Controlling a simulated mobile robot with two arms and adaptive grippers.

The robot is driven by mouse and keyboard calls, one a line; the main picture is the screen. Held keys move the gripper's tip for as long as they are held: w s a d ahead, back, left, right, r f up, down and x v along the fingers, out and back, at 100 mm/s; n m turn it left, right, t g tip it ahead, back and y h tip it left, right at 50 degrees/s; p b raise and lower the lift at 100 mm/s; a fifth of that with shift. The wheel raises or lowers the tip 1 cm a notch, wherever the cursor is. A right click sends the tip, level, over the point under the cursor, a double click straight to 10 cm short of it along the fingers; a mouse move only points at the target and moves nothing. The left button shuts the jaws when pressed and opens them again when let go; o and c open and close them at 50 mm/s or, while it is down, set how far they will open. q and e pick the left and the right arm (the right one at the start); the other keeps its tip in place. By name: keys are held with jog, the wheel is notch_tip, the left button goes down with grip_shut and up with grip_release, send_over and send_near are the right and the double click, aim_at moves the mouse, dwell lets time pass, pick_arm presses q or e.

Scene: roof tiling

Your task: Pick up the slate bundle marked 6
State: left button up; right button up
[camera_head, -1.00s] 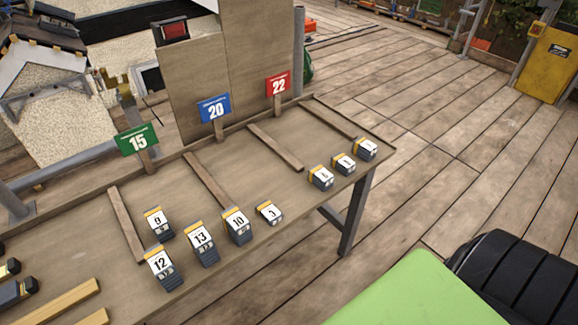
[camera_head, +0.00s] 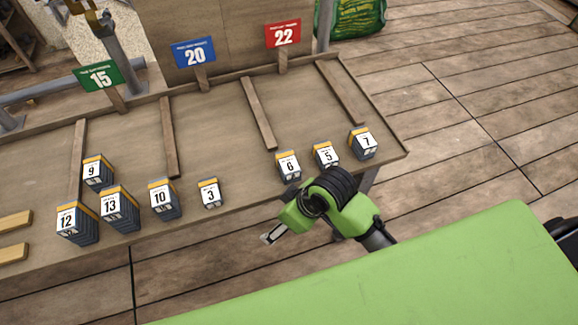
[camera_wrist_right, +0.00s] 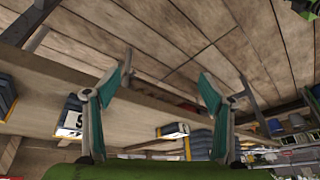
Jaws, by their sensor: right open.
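The slate bundle marked 6 (camera_head: 289,166) is a small dark block with a white label and an orange-yellow band. It stands near the table's front edge, left of the bundle marked 5 (camera_head: 326,155). My right gripper (camera_head: 270,237) is in front of the table edge, below and slightly left of bundle 6 in the head view, apart from it. In the right wrist view my open gripper (camera_wrist_right: 166,80) has two spread teal-padded fingers with nothing between them. A labelled bundle (camera_wrist_right: 70,122) shows by the left finger; I cannot read its number surely. My left gripper is out of view.
Bundles 7 (camera_head: 364,143), 3 (camera_head: 209,193), 10 (camera_head: 164,198), 13 (camera_head: 118,208), 12 (camera_head: 76,223) and 9 (camera_head: 97,170) stand on the table (camera_head: 220,125). Wooden strips divide it below signs 15 (camera_head: 97,77), 20 (camera_head: 194,53) and 22 (camera_head: 283,33).

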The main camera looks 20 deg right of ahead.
jog(key=w+a+r+n+g, duration=0.2)
jog(key=w+a+r+n, duration=0.25)
jog(key=r+n, duration=0.3)
jog(key=w+d+r+n+g+h, duration=0.1)
jog(key=w+d+r+n+h, duration=0.25)
jog(key=w+d+r, duration=0.6)
send_over(288, 161)
jog(key=f, duration=0.7)
jog(key=shift+s+d+p, duration=0.15)
jog(key=shift+d+p, duration=0.05)
jog(key=shift+p, duration=0.15)
jog(key=shift+a+f, duration=0.1)
jog(key=shift+f, duration=0.5)
notch_tip(288, 161, down, 4)
jog(key=shift+a+f+p, duration=0.15)
jog(key=shift+p, duration=0.5)
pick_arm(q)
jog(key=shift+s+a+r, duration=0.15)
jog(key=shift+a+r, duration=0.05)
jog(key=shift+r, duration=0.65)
pick_arm(e)
jog(key=c, duration=1.4)
